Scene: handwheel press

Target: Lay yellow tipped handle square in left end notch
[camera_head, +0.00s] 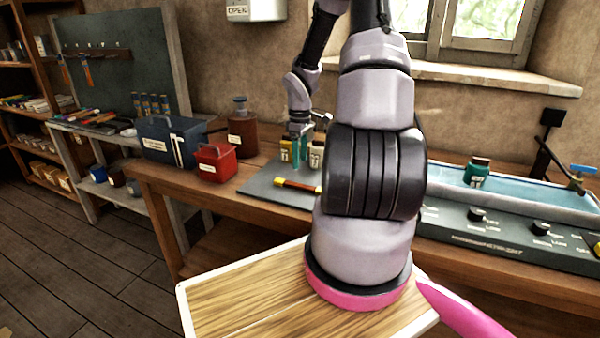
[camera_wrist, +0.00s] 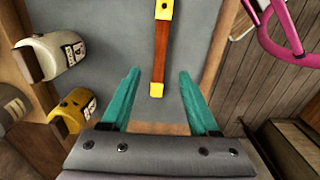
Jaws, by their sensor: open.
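The yellow tipped handle (camera_wrist: 160,52) is a reddish-brown bar lying on a grey plate (camera_wrist: 205,25). In the wrist view both its ends are yellow, and the upper one bears a dark mark. In the head view the handle (camera_head: 297,186) lies near the plate's front, partly hidden by my arm. My gripper (camera_wrist: 159,72) is open and empty; its teal fingers appear on either side of the handle's lower end. In the head view my gripper (camera_head: 301,150) appears above and behind the handle. I cannot make out the left end notch.
A yellow labelled block (camera_wrist: 72,108) and a white labelled block (camera_wrist: 58,52) stand left of the handle in the wrist view. In the head view, a red box (camera_head: 215,162) and brown bottle (camera_head: 242,130) stand left of the plate; a control panel (camera_head: 500,232) is right.

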